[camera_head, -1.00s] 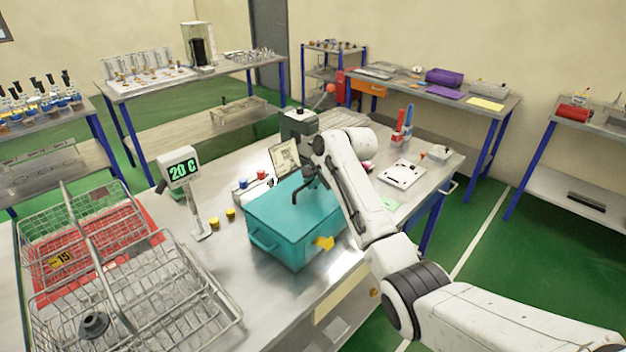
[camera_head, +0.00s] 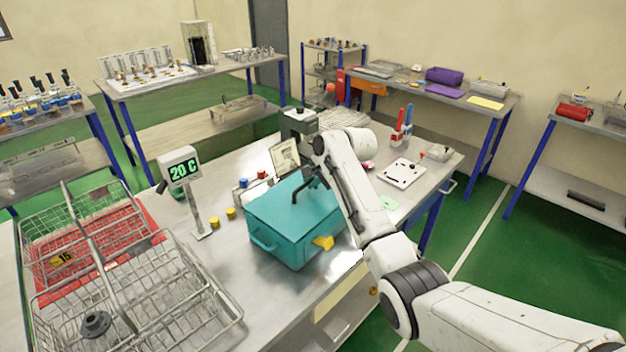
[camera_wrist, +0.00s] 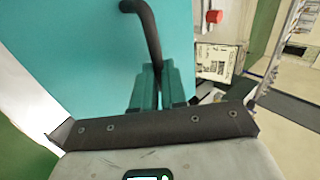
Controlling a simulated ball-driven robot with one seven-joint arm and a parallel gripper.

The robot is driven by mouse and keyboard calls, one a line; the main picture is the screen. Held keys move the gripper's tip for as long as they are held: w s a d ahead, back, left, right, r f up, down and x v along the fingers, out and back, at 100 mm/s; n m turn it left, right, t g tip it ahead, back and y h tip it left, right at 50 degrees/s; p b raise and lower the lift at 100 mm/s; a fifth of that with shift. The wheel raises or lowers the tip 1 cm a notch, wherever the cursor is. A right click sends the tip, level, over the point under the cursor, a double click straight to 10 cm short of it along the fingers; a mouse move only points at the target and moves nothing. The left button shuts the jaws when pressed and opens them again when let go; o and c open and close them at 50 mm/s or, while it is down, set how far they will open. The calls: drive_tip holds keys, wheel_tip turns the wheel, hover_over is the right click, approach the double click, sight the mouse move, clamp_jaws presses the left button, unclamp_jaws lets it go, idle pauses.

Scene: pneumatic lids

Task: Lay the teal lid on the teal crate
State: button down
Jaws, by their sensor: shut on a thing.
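The teal crate (camera_head: 276,248) stands on the metal table in the middle of the head view, with a yellow part (camera_head: 323,242) on its near right side. The teal lid (camera_head: 272,206) lies over its top and looks level, with no clear gap; its far right part is hidden by my arm. A dark bent handle (camera_head: 296,193) rises from the lid. My gripper (camera_head: 313,184) is above the lid, shut on this handle. In the wrist view the green fingers (camera_wrist: 158,88) are close together at the dark handle (camera_wrist: 148,30), over the teal lid surface (camera_wrist: 85,60).
A display reading 20 C (camera_head: 181,168) stands left of the crate, with small yellow caps (camera_head: 230,213) beside it. Wire baskets (camera_head: 130,285) fill the table's left end. A framed card (camera_head: 285,157) stands behind the crate, and a white plate (camera_head: 402,173) lies to the right.

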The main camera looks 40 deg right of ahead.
drive_tip(key=shift+f, duration=0.25)
idle(0.3)
drive_tip(key=c, duration=1.1)
unclamp_jaws()
drive_tip(key=shift+p+v, duration=0.3)
drive_tip(key=shift+v, duration=3.2)
drive_tip(key=b+v, duration=0.2)
drive_tip(key=v, duration=0.8)
drive_tip(key=shift+s+r, duration=0.2)
drive_tip(key=shift+r, duration=0.1)
